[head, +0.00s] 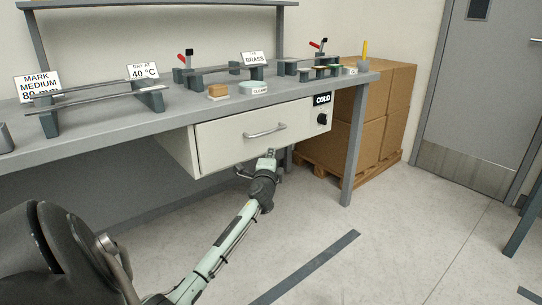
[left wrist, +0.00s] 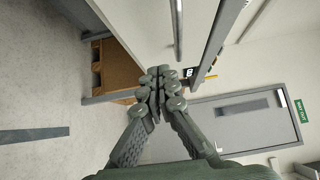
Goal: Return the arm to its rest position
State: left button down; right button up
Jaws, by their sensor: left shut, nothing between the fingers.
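My left arm (head: 225,240) reaches in from the lower left of the head view. Its gripper (head: 270,156) is just below the white drawer front (head: 230,137), under the bench edge; whether it touches the drawer cannot be told. In the left wrist view the left gripper (left wrist: 160,82) has its fingertips together with nothing between them. The drawer has a metal handle (head: 265,132) above and apart from the gripper. My right gripper is not in view.
The grey bench (head: 180,119) carries racks with rods, signs and a sponge (head: 218,91). A black knob (head: 323,118) sits under a COLD label. A grey door (head: 480,100) is at right. Floor in front is clear.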

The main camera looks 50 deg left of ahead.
pick_arm(q)
jog(key=shift+v, duration=0.95)
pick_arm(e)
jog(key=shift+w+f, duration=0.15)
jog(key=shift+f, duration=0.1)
